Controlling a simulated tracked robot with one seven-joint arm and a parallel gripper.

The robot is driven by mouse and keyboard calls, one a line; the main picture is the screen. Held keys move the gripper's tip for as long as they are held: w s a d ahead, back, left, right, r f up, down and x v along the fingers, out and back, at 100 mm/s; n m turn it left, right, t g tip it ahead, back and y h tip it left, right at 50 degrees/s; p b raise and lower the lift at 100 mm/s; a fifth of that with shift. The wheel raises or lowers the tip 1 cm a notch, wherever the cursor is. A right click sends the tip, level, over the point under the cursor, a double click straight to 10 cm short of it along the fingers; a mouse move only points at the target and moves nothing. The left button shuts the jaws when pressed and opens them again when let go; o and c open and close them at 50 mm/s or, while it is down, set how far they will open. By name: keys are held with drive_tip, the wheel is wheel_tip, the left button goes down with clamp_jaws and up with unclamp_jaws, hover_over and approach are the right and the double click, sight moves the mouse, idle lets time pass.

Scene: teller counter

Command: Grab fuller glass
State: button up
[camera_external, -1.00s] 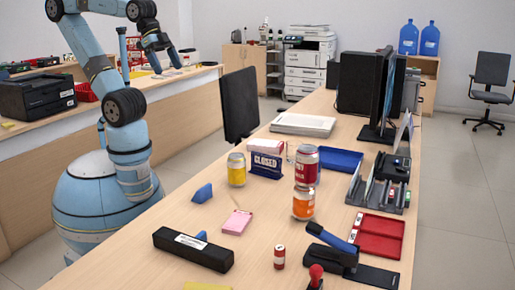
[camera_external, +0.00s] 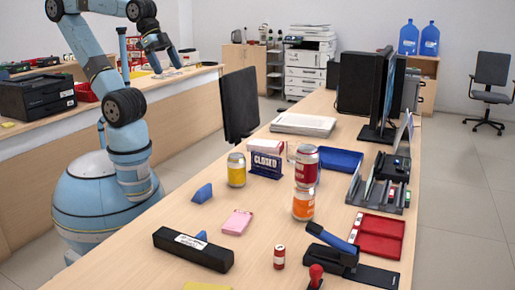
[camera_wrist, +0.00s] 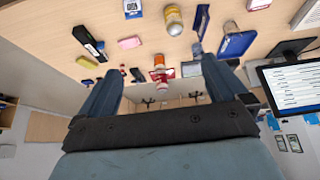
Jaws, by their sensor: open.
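My gripper (camera_external: 167,67) is raised at the upper left of the external view, far from the cans. In the wrist view my gripper (camera_wrist: 161,65) has its fingers wide apart with nothing held.
The counter (camera_external: 135,221) holds a black box (camera_external: 193,249), a pink pad (camera_external: 237,222), a CLOSED sign (camera_external: 266,165), a blue tray (camera_external: 340,159), a red tray (camera_external: 377,236) and a stapler (camera_external: 331,243).

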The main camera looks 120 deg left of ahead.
sight(319, 169)
idle(0.3)
drive_tip(key=w+a+f+m+t+y, duration=0.1)
drive_tip(key=w+a+f+t, duration=0.3)
drive_tip(key=w, duration=0.6)
drive_tip(key=w+a+f+g, duration=0.1)
drive_tip(key=w+a, duration=0.5)
drive_tip(key=w, duration=0.5)
drive_tip(key=w+a+f+m+t+y, duration=0.1)
drive_tip(key=w+a+f+t, duration=0.15)
drive_tip(key=w+a, duration=0.55)
drive_tip(key=w+a+f+m+t+h, duration=0.15)
drive_tip(key=w+f+h, duration=0.25)
drive_tip(key=f, duration=0.8)
drive_tip(key=w+a+f+m+t+h, duration=0.1)
drive_tip(key=w+a+f+h, duration=0.3)
drive_tip(key=f, duration=0.8)
drive_tip(key=x, duration=0.5)
drive_tip(key=d+x, duration=0.1)
drive_tip(key=x, duration=0.4)
drive_tip(key=d+x, duration=0.1)
drive_tip(key=x, duration=0.4)
drive_tip(key=shift+s, duration=0.35)
drive_tip(key=shift+r, duration=0.1)
drive_tip(key=shift+c, duration=0.2)
